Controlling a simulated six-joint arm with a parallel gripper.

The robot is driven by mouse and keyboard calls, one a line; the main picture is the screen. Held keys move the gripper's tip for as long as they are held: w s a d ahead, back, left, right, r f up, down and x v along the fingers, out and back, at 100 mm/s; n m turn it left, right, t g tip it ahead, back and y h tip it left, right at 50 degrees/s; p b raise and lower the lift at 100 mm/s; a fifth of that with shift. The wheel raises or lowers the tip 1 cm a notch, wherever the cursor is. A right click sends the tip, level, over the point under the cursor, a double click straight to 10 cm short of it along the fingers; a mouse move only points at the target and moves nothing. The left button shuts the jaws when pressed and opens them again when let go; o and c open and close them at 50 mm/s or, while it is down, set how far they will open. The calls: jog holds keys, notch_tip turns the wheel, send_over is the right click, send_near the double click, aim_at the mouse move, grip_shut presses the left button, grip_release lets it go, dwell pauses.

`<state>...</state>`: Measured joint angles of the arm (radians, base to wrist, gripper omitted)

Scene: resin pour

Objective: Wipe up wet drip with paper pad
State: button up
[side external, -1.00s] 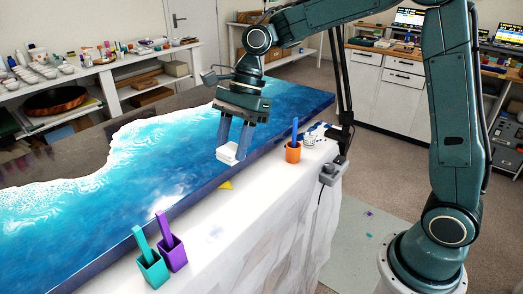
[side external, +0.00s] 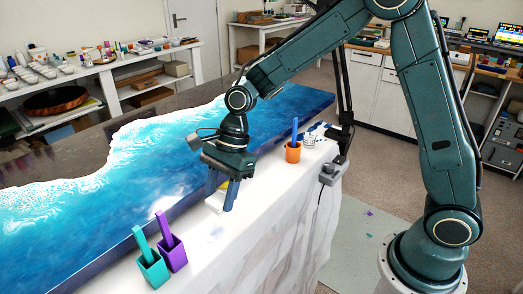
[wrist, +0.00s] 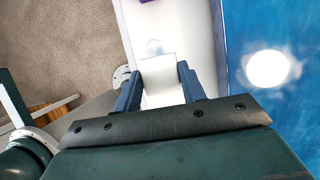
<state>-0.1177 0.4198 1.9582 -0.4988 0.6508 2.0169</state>
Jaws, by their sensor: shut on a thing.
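My gripper (side external: 222,203) is shut on a white paper pad (wrist: 158,74), held between its two blue fingers over the white-covered table strip. In the side external view the pad (side external: 213,202) shows partly behind the fingers, low near the white surface; I cannot tell whether it touches. A faint glossy wet drip (side external: 214,232) lies on the white surface, between the pad and the purple and teal cups. In the wrist view the drip (wrist: 154,46) shows just beyond the pad's far edge, apart from the fingers.
A teal cup (side external: 153,271) and a purple cup (side external: 173,256), each with a stick, stand at the near end. An orange cup (side external: 293,153) with a blue stick stands further back. The blue resin slab (side external: 90,225) runs alongside.

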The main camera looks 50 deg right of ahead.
aim_at(225, 223)
jog(key=shift+f, duration=1.95)
notch_tip(225, 223, down, 2)
jog(key=shift+a+f, duration=0.1)
jog(key=shift+a, duration=0.7)
jog(key=shift+c, duration=0.3)
jog(key=shift+a, duration=2.6)
jog(key=shift+d, duration=3.55)
jog(key=shift+a+r, duration=0.1)
jog(key=shift+r, duration=4)
jog(key=shift+r, duration=0.1)
